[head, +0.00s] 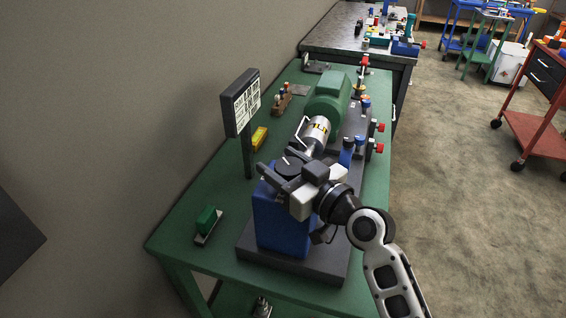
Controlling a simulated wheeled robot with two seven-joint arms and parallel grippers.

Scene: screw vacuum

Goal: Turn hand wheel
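The hand wheel appears to be the dark round piece (291,166) on top of the blue housing (280,222) at the near end of the green table. My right gripper (276,161) is over the housing top, its arm coming from the lower right. Its two dark fingers are spread apart, with the round piece between or just under them. Part of the round piece is hidden by the gripper, and I cannot tell whether the fingers touch it. My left gripper is not in view.
A silver cylinder (316,134) and green motor (327,96) stand behind the housing on the green table (210,259). A dark sign panel (241,103) on a post rises left of the gripper. Open floor is on the right.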

